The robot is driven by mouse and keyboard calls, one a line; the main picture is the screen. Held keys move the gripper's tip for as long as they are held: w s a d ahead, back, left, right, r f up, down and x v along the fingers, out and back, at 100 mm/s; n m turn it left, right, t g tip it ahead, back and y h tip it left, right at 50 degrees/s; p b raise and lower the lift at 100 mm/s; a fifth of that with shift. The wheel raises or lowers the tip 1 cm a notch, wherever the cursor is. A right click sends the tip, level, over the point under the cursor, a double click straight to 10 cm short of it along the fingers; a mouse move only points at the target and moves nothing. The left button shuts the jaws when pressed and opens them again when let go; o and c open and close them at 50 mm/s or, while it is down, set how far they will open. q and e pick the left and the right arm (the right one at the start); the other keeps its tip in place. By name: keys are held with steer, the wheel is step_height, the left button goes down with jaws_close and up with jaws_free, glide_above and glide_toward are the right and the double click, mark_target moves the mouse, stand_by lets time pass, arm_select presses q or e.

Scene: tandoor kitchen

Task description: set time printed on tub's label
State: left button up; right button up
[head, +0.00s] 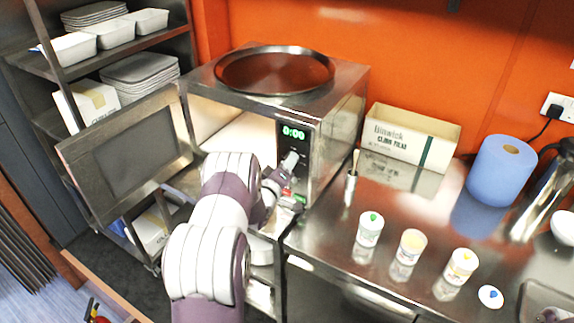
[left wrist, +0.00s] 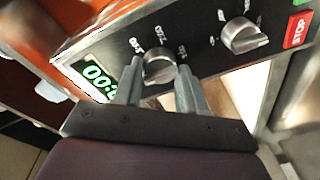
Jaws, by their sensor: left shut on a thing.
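A steel microwave (head: 345,125) stands with its door (head: 125,155) swung open to the left. Its green display (head: 292,132) reads 0:00 in the head view; the display (left wrist: 97,76) is partly cut by my finger in the left wrist view. My left gripper (left wrist: 158,85) is shut on the silver upper knob (left wrist: 159,69) beside the display. A second knob (left wrist: 244,36) and the red STOP button (left wrist: 297,31) are apart from the fingers. Three small tubs, near (head: 370,229), middle (head: 411,247) and right (head: 461,267), stand on the counter; their label print is too small to read.
A wide pan (head: 275,70) sits on the microwave. A cardboard box (head: 410,138), a blue paper roll (head: 501,170) and a small metal holder (head: 350,188) with a brush stand on the steel counter (head: 330,238). A loose white lid (head: 490,297) lies by the right tub.

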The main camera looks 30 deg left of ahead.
arm_select(q)
steer(key=shift+a+f+m+t+h+b, duration=0.1)
steer(key=shift+m+t+h+b, duration=0.3)
steer(key=shift+m+b, duration=4.15)
steer(key=shift+d+f+m+t+h+b, duration=0.1)
steer(key=shift+m+h+b, duration=0.55)
steer(key=shift+m+b, duration=3.95)
steer(key=shift+a+m+t+h+b, duration=0.15)
steer(key=shift+m+h+b, duration=0.4)
steer(key=shift+m+b, duration=4)
steer(key=shift+n+b, duration=0.7)
steer(key=shift+b, duration=0.1)
steer(key=o, duration=1)
steer(key=shift+o, duration=0.2)
